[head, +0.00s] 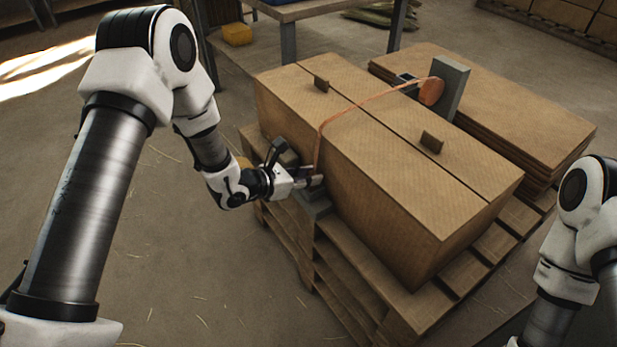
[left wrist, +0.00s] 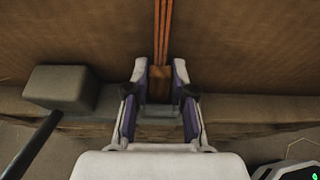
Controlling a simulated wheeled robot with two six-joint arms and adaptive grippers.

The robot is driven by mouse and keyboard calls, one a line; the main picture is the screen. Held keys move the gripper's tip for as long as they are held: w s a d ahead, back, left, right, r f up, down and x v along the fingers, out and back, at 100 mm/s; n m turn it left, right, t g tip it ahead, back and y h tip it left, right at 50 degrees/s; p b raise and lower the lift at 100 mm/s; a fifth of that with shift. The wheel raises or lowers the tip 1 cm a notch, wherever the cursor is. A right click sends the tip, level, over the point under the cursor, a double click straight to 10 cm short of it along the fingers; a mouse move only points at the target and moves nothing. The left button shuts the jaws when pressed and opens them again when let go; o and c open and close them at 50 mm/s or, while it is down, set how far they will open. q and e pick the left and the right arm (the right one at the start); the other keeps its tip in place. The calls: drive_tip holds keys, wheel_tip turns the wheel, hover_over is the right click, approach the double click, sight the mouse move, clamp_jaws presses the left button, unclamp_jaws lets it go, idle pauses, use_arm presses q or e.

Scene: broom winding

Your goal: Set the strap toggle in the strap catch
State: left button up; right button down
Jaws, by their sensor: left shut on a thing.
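An orange strap (head: 319,140) runs from a round orange reel (head: 431,91) on a grey post, over the large cardboard box (head: 380,160) and down its near left side. It also shows in the left wrist view (left wrist: 163,35), hanging straight down. My left gripper (head: 312,181) is at the foot of that side, shut on the brown strap toggle (left wrist: 159,87) at the strap's lower end. A grey block (head: 314,204), which looks like the strap catch, sits on the pallet edge just below the fingers. Whether toggle and catch touch is unclear. My right gripper is out of view.
The box stands on a wooden pallet (head: 350,268) with flat cardboard sheets (head: 520,125) behind it. Two small brown tabs stick up from the box top. A grey block with a dark rod (left wrist: 60,88) is left of my fingers. Floor to the left is clear.

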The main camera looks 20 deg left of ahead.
use_arm(q)
drive_tip(key=shift+r, duration=0.1)
drive_tip(key=shift+f, duration=0.2)
drive_tip(key=o, duration=0.9)
drive_tip(key=shift+r, duration=0.15)
